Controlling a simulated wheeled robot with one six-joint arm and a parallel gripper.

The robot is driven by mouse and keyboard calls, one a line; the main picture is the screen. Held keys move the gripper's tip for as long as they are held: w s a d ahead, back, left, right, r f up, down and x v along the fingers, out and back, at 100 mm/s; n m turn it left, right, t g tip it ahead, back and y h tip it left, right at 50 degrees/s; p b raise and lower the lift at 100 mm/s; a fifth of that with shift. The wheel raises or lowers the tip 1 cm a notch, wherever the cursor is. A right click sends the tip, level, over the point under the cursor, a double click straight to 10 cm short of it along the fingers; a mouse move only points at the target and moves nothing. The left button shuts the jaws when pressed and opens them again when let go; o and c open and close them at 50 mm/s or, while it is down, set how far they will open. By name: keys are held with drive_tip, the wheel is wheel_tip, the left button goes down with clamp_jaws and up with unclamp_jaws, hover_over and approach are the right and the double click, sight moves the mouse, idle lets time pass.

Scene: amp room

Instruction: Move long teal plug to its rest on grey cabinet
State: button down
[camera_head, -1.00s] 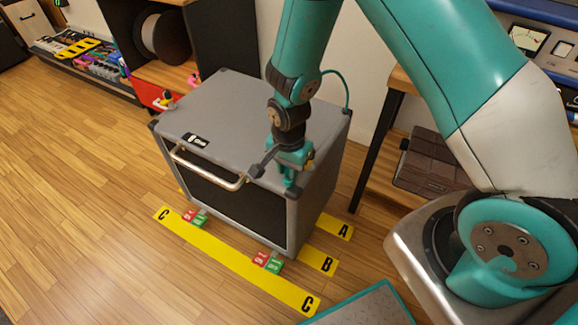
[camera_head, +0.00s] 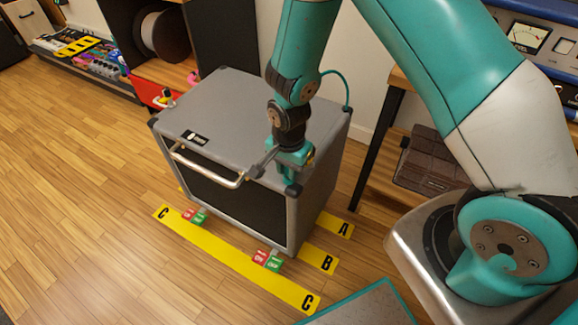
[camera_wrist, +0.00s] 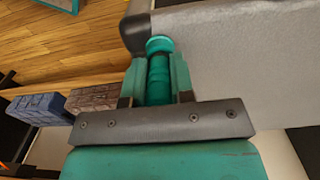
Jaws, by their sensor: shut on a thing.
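The grey cabinet (camera_head: 235,105) stands on the wooden floor with a dark front, a pale bar handle (camera_head: 207,170) and black corner caps. In the wrist view its grey surface (camera_wrist: 235,50) fills the upper right. My gripper (camera_head: 291,180) is at the cabinet's near right top corner. In the wrist view my gripper (camera_wrist: 158,80) is shut on the long teal plug (camera_wrist: 158,72), a ribbed cylinder with a wider round end. The plug's end lies close beside the black corner cap; I cannot tell whether they touch. The head view mostly hides the plug. I cannot make out its rest.
Yellow tape strips (camera_head: 235,257) lettered A, B and C lie on the floor around the cabinet, with small red and green tags (camera_head: 267,261). A brown case (camera_head: 435,160) lies on a shelf at right. The floor at left is clear.

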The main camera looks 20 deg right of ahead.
drive_tip(key=c, duration=0.9)
unclamp_jaws()
wheel_tip(320, 180, up, 17)
drive_tip(key=p, duration=0.3)
drive_tip(key=s+a+r+n+y, duration=0.2)
drive_tip(key=s+r+n, duration=0.6)
drive_tip(key=s+n, duration=0.1)
drive_tip(key=s+a+r+n+y, duration=0.2)
drive_tip(key=s+r+n, duration=0.6)
drive_tip(key=s, duration=0.1)
wheel_tip(320, 180, up, 15)
drive_tip(key=p, duration=1.5)
drive_tip(key=shift+s+a+r+n, duration=0.2)
drive_tip(key=shift+s+a+n, duration=0.05)
drive_tip(key=shift+n, duration=0.15)
